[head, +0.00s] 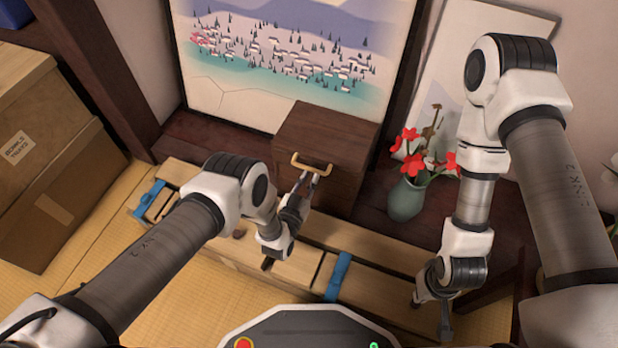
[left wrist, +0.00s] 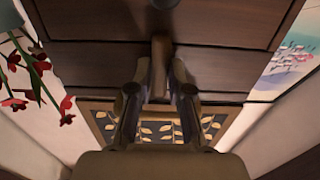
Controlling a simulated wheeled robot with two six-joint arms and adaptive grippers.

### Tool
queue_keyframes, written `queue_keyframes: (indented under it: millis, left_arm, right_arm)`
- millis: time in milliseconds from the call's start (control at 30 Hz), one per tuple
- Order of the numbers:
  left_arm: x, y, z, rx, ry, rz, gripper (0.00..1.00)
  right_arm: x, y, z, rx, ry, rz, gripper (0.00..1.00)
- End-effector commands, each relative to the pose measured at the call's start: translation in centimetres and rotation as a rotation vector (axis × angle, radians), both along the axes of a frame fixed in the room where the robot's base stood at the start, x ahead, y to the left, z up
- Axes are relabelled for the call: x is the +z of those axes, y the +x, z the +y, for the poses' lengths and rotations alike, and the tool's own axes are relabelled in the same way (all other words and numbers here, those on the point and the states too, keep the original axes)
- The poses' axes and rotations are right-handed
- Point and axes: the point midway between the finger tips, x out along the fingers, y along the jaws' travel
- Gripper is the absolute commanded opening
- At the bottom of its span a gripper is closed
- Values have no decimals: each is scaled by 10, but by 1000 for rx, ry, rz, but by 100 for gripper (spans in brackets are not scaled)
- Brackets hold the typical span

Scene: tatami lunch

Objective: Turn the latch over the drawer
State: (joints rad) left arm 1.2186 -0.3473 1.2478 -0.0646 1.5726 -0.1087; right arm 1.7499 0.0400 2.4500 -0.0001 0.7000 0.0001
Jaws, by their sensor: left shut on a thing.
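A dark wooden cabinet (head: 328,135) stands on the dark ledge behind the bench. Its drawer front (left wrist: 90,68) fills the upper left wrist view, with a dark round knob at the top edge. A narrow brown latch (left wrist: 159,60) stands upright in that picture across the seam beside the drawer. My left gripper (head: 304,186) is at the cabinet's front. In the left wrist view its two fingers (left wrist: 158,82) are closed around the latch.
A green vase (head: 406,199) with red flowers stands right of the cabinet. A brass-coloured handle (head: 312,166) shows at the cabinet's upper front. A low wooden bench (head: 378,283) with blue straps (head: 338,277) lies in front. Cardboard boxes (head: 45,165) stand at the left.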

Motion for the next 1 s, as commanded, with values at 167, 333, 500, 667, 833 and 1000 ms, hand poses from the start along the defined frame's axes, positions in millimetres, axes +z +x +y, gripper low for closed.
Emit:
queue_keyframes:
  millis: [167, 333, 500, 667, 833, 1000]
  left_arm:
    - [0, 0, 0, 1, -7, 4, 0]
    - [0, 0, 0, 1, -6, 4, 0]
    - [0, 0, 0, 1, -6, 3, 44]
    - [0, 0, 0, 0, -6, 2, 44]
    - [0, -4, 2, 0, -6, 2, 44]
    - [-1, -32, 13, 0, -4, 7, 44]
  right_arm:
    - [0, 0, 0, 0, 0, 0, 0]
    - [0, 0, 0, 0, 0, 0, 0]
    - [0, 0, 0, 0, 0, 0, 0]
    - [0, 0, 0, 0, 0, 0, 0]
    - [0, 0, 0, 0, 0, 0, 0]
    - [0, 0, 0, 0, 0, 0, 0]
